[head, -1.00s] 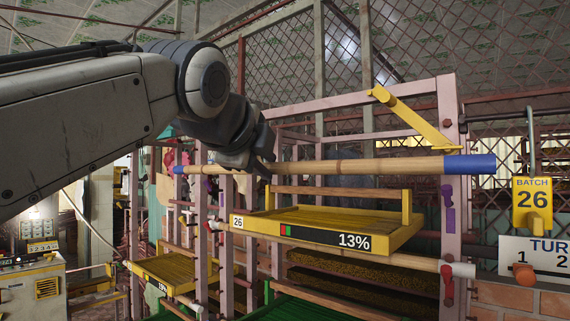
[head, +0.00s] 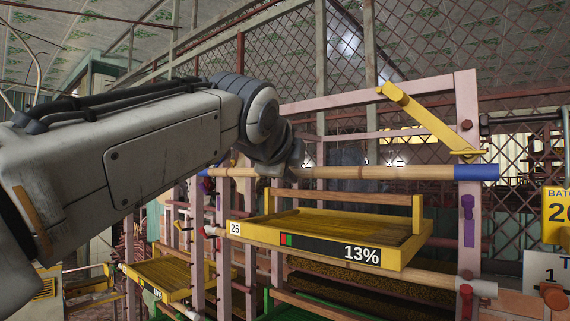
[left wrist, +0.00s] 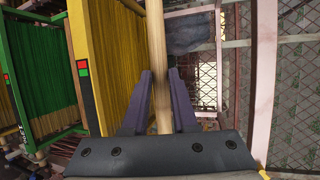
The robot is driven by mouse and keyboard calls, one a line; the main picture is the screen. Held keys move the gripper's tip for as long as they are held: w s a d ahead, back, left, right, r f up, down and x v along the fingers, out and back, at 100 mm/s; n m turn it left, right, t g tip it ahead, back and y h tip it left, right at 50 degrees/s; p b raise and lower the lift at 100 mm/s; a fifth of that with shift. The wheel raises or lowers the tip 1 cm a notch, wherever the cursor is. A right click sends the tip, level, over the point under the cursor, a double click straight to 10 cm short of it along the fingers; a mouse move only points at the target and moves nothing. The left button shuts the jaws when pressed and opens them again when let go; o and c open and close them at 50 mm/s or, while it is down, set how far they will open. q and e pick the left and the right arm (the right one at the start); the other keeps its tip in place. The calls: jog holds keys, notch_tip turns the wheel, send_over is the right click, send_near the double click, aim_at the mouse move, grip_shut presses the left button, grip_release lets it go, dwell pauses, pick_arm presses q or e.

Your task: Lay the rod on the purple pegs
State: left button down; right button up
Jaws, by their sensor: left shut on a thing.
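The rod (head: 400,172) is a long pale bamboo pole with blue ends, held roughly level across the front of the pink rack. My left gripper (head: 283,168) is shut on it left of its middle; the fingertips are mostly hidden in the head view. In the left wrist view the rod (left wrist: 155,45) runs between the two dark fingers (left wrist: 162,100). A purple peg (head: 468,207) is on the right pink post, below the rod's right blue end, with a gap between them. Another purple peg (head: 219,201) seems to show on the left post. My right gripper is out of view.
A yellow tray (head: 410,256) reading 13% sits below the rod. A yellow arm (head: 425,118) slants down to the right post above the rod. Red pegs (head: 466,126) are higher and lower on that post. Another pale rod (head: 440,281) lies under the tray.

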pick_arm(q)
jog(key=shift+w+d+r, duration=0.1)
jog(key=shift+w+d, duration=0.2)
jog(key=shift+w, duration=0.15)
jog(key=shift+w+d+f, duration=0.15)
jog(key=shift+w+f, duration=0.05)
jog(key=shift+f, duration=0.05)
jog(key=shift+f+b, duration=1.55)
jog(key=shift+f, duration=0.2)
jog(key=c, duration=0.6)
grip_release()
jog(key=shift+o, duration=0.2)
jog(key=shift+o, duration=1.3)
